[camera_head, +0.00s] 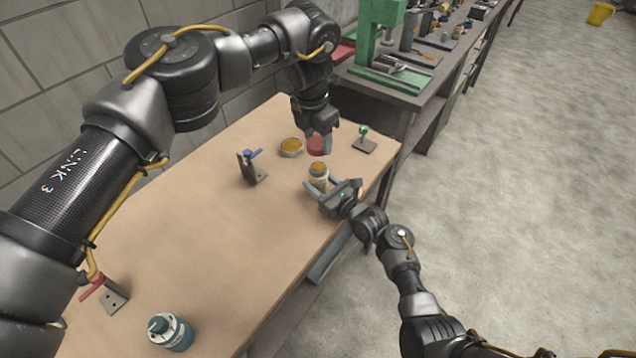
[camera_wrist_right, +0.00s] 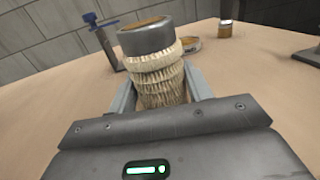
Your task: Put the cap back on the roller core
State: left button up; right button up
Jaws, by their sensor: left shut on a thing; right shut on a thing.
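The roller core (camera_head: 318,172) stands upright near the table's right edge. It has a cream, fuzzy body, a grey collar and an orange-brown top. My right gripper (camera_head: 322,186) is shut on it, with a finger on each side of the fuzzy body (camera_wrist_right: 160,85) in the right wrist view. A round red cap (camera_head: 317,147) shows between the fingertips of my left gripper (camera_head: 318,142), which is shut on it just beyond the core. The cap is apart from the core. The fingers partly hide the cap, and its underside is hidden.
A round tin (camera_head: 290,147) with orange contents sits left of the cap. A blue-handled clamp (camera_head: 250,168) stands further left, and a green-topped fitting (camera_head: 364,142) stands right. The table's middle is bare.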

jog(key=c, duration=0.4)
pick_arm(q)
send_over(319, 166)
jog(key=shift+a+f, duration=0.15)
jog(key=shift+f, duration=2.35)
jog(key=shift+s+f, duration=0.1)
jog(key=shift+f, duration=0.8)
jog(key=shift+f, duration=0.55)
